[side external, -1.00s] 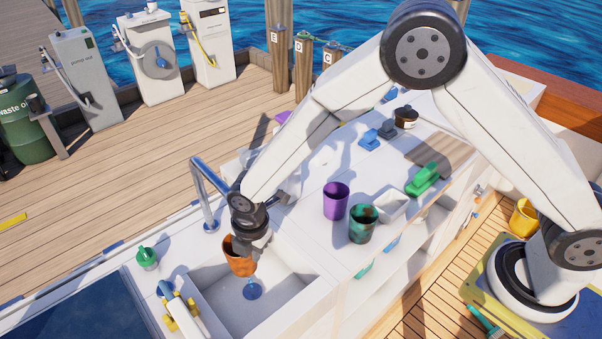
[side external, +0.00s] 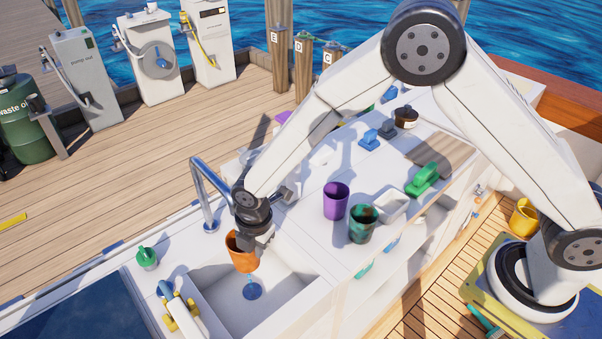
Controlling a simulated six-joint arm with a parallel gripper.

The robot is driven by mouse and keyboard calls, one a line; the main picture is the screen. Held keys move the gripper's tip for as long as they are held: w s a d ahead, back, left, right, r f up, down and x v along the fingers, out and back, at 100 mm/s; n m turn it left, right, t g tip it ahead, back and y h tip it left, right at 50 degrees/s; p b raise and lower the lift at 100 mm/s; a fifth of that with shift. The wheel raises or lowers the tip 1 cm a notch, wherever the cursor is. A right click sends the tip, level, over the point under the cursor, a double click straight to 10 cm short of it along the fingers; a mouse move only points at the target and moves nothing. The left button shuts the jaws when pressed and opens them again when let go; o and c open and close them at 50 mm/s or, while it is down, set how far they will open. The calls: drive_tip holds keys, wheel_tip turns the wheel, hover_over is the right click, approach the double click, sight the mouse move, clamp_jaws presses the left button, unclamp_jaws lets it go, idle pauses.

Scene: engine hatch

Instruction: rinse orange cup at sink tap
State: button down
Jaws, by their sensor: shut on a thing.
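The orange cup (side external: 242,254) hangs over the white sink basin (side external: 287,293). My gripper (side external: 258,243) is shut on it at its upper right side and hides part of the rim. The cup is roughly upright, with a slight tilt. The chrome sink tap (side external: 202,192) stands at the back left of the basin. Its spout comes down close to my wrist and its end is hidden. I cannot tell whether water runs.
A purple cup (side external: 336,202) and a dark green-brown cup (side external: 362,226) stand on the counter right of the sink. A white tray (side external: 391,207) and a green brush (side external: 423,180) are beyond. A green bottle (side external: 147,258) stands left of the sink. A blue disc (side external: 252,291) is in the basin.

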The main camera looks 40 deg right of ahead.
drive_tip(key=shift+s, duration=0.1)
drive_tip(key=s+d, duration=0.3)
drive_tip(key=s, duration=0.4)
idle(1.1)
idle(0.7)
drive_tip(key=shift+s+d+r, duration=0.1)
drive_tip(key=shift+s, duration=0.1)
idle(0.5)
drive_tip(key=s+d+r, duration=0.1)
drive_tip(key=s+r, duration=0.2)
drive_tip(key=s, duration=0.1)
drive_tip(key=shift+s+d+r, duration=0.2)
drive_tip(key=shift+d+r, duration=0.2)
idle(0.3)
idle(0.5)
